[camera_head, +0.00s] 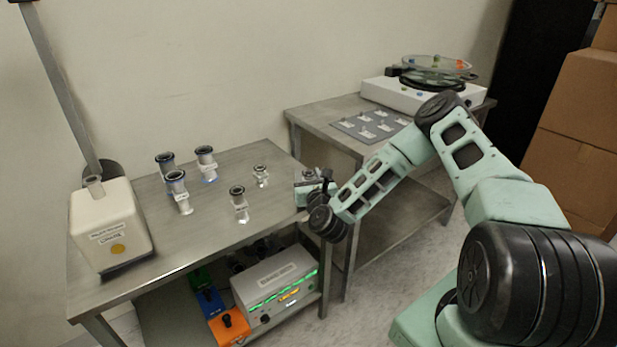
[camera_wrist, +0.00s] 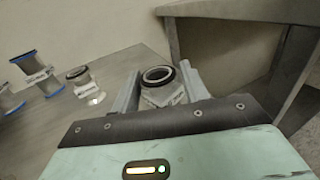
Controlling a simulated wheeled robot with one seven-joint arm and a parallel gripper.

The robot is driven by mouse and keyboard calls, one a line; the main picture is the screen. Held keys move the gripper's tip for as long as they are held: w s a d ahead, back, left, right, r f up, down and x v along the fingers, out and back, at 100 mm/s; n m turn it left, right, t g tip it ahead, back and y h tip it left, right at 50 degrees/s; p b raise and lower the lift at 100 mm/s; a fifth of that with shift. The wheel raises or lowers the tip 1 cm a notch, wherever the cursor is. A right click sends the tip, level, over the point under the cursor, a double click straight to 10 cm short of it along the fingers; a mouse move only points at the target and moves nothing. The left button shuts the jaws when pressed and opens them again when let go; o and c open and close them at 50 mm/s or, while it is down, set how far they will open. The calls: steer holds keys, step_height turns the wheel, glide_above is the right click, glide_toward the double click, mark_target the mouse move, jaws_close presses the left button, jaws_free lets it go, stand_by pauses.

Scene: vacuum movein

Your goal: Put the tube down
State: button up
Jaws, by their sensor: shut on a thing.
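My gripper (camera_head: 308,188) is shut on a short metal tube with a dark-rimmed open top and a white label. The tube (camera_wrist: 162,88) stands between my two fingers in the wrist view, with my gripper (camera_wrist: 160,88) on both sides of it. In the head view the tube is at the right edge of the metal table (camera_head: 215,225), largely hidden by my gripper. I cannot tell whether its base touches the table. Several similar tubes stand upright on the table, including one tube (camera_head: 239,205) and a smaller one (camera_head: 261,176).
A white labelled box (camera_head: 110,225) stands at the table's left end. A controller (camera_head: 275,285) with green lights sits on the lower shelf. A second table (camera_head: 330,112) at the right carries a grey mat (camera_head: 370,127) and a white device (camera_head: 400,95). The front middle tabletop is clear.

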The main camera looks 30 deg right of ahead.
steer(key=o, duration=1)
steer(key=shift+f, duration=0.1)
steer(key=shift+o, duration=0.2)
